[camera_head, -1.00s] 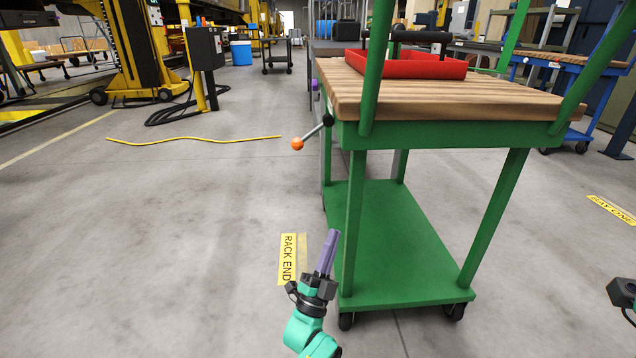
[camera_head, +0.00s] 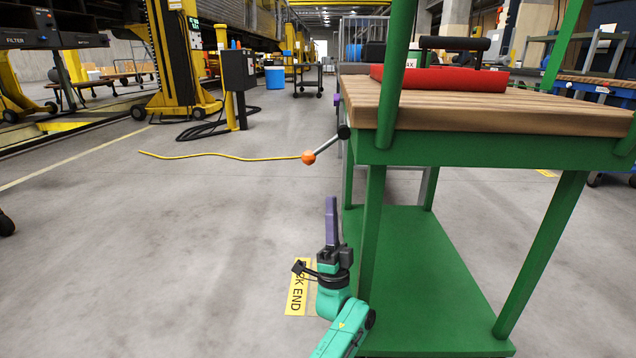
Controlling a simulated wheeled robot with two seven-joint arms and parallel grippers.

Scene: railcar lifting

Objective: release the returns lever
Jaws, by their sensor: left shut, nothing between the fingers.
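The lever (camera_head: 325,145) is a metal rod with an orange ball (camera_head: 309,157) at its lower left end and a black pivot at its upper right end. It sticks out to the left of the green cart (camera_head: 470,150) near the wooden top's front left corner. My left gripper (camera_head: 331,202), with purple fingers, is shut and empty. It points up below the lever in the picture, left of the cart's front leg, and is apart from the ball. My right gripper is out of view.
A red tray (camera_head: 440,79) with a black handle sits on the cart's wooden top (camera_head: 520,112). A yellow cable (camera_head: 220,155) lies on the floor. A "RACK END" floor label (camera_head: 298,290) is partly behind my left gripper.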

